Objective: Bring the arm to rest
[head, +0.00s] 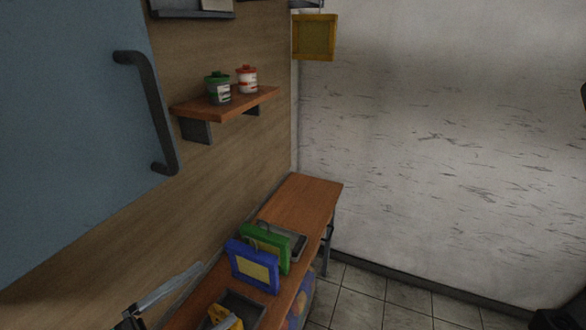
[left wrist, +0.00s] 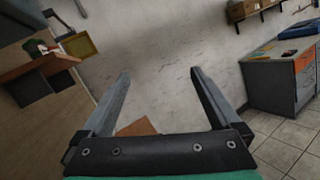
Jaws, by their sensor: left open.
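My left gripper (head: 165,291) is at the lower left of the head view, above the near end of the wooden bench. In the left wrist view my left gripper (left wrist: 160,75) has its two fingers wide apart with nothing between them. It touches no object that I can see. My right gripper cannot be made out; only unclear dark shapes show at the right edge of the head view.
A wooden bench (head: 305,196) runs along the wall with a blue frame (head: 252,268), a green frame (head: 264,246) and dark trays. A shelf (head: 230,105) holds green and red-lidded jars. A blue cabinet door (head: 65,130) is at left. The tiled floor (head: 385,300) is clear.

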